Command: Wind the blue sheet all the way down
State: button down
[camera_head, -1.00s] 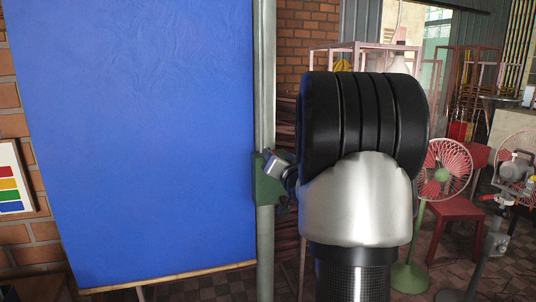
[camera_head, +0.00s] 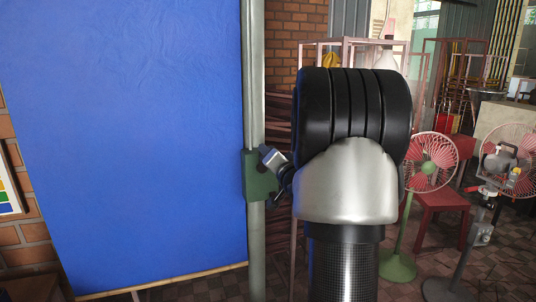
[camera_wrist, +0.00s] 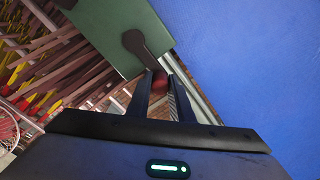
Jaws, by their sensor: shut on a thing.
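The blue sheet (camera_head: 140,130) hangs at the left in the head view, with a pale bar (camera_head: 165,281) along its bottom edge. It also fills the right of the wrist view (camera_wrist: 255,70). A green box (camera_head: 257,180) is fixed on a grey upright post (camera_head: 256,80) beside the sheet. In the wrist view a dark crank arm (camera_wrist: 138,46) reaches from the green box (camera_wrist: 105,30) to a reddish crank knob (camera_wrist: 160,82). My gripper (camera_wrist: 160,90) is shut on this knob. In the head view my arm partly hides my gripper (camera_head: 278,170).
A pink fan on a green stand (camera_head: 430,165) and a red stool (camera_head: 440,215) stand to the right. Another fan and a metal stand (camera_head: 480,230) are farther right. Pink metal frames stand behind my arm. A colour chart (camera_head: 8,185) is at the left edge.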

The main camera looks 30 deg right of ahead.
jog(key=c, duration=1.6)
grip_release()
jog(key=shift+o, duration=0.2)
jog(key=v, duration=1.7)
jog(key=shift+s+p, duration=0.2)
jog(key=shift+p, duration=0.1)
